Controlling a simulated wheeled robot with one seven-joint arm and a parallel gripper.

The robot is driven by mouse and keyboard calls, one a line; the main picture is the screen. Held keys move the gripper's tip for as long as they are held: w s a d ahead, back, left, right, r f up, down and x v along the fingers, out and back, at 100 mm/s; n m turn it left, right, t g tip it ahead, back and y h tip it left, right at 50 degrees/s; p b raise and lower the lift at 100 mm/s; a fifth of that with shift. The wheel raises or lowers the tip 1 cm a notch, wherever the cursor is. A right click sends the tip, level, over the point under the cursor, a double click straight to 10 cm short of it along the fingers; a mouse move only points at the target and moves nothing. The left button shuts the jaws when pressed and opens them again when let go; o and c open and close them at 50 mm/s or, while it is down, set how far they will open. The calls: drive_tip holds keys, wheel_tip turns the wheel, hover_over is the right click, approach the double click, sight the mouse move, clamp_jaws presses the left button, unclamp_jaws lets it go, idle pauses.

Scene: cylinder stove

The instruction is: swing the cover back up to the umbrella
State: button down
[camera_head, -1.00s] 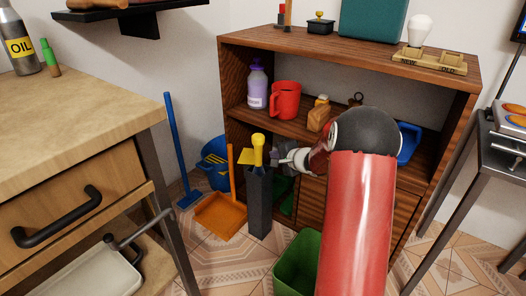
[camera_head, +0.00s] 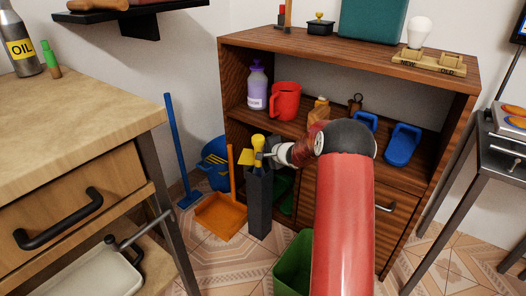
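A tall dark grey stand (camera_head: 259,205) stands upright on the floor in front of the shelf unit. A yellow umbrella (camera_head: 258,143) sticks up out of its top; only its upper end shows. A flat yellow cover (camera_head: 246,157) sits at the left of the stand's top, beside the umbrella. My gripper (camera_head: 267,156) is at the top of the stand, just right of and against or very close to the umbrella. Its fingers are small and partly hidden, so I cannot tell whether they are open or touching anything. My red arm reaches in from the lower right.
An orange dustpan (camera_head: 220,214), a blue bucket (camera_head: 215,170) and a blue broom (camera_head: 175,150) stand left of the stand. A green bin (camera_head: 292,268) is in front, close to my arm. The wooden shelf (camera_head: 390,165) is behind. A wooden drawer table (camera_head: 85,190) is at left.

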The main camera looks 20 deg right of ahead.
drive_tip(key=shift+w+a+n+g+y, duration=0.2)
drive_tip(key=shift+w+n+g+y, duration=0.1)
drive_tip(key=shift+w+n+y, duration=0.45)
drive_tip(key=shift+s+d+r, duration=0.1)
drive_tip(key=shift+s+b, duration=0.1)
drive_tip(key=shift+b, duration=0.3)
